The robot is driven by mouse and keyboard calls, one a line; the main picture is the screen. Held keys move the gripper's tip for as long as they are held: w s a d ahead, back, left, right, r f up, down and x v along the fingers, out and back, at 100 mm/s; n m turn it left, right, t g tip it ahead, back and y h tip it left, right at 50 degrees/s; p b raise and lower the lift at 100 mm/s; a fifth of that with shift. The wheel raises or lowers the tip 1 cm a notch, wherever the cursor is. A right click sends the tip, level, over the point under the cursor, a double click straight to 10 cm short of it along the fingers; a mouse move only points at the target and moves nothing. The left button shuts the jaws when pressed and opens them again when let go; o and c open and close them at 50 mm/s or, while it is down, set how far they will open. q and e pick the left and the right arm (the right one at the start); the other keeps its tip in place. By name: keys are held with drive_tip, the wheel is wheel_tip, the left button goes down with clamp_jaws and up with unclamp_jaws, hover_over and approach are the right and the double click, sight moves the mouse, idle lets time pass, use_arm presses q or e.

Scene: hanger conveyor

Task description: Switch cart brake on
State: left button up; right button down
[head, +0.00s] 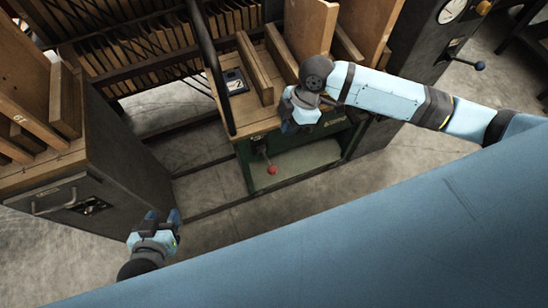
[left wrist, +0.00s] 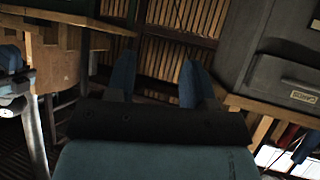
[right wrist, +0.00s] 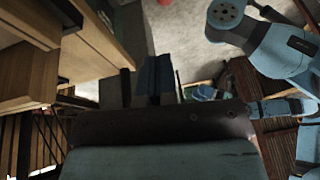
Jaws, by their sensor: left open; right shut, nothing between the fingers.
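The cart (head: 243,165), with a wooden top and dark green body, stands in the middle of the head view. A lever with a red knob (head: 271,170) sticks out from its front; I take it as the brake. A small red spot at the top of the right wrist view may be this knob. My right gripper (head: 288,128) is shut and empty, over the cart's front top edge, above and right of the knob. Its closed fingers show in the right wrist view (right wrist: 153,72). My left gripper (head: 163,215) is open and empty, left of the cart, apart from everything.
A grey cabinet (head: 110,190) with a handle stands at the left. Wooden boards stand on the cart, beside a dark post. The floor (head: 215,215) before the cart is clear.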

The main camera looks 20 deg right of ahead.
drive_tip(key=b, duration=0.2)
approach(273, 167)
drive_tip(key=x, duration=0.6)
drive_tip(key=shift+w+a, duration=0.15)
drive_tip(key=shift+w, duration=0.1)
drive_tip(key=shift+s+a+f, duration=0.1)
drive_tip(key=shift+s+f, duration=0.05)
drive_tip(key=shift+f, duration=0.4)
use_arm(q)
drive_tip(key=shift+w+f, duration=0.1)
drive_tip(key=shift+f, duration=0.3)
drive_tip(key=shift+f, duration=0.15)
use_arm(e)
drive_tip(key=shift+s+f, duration=0.1)
drive_tip(key=shift+s, duration=0.05)
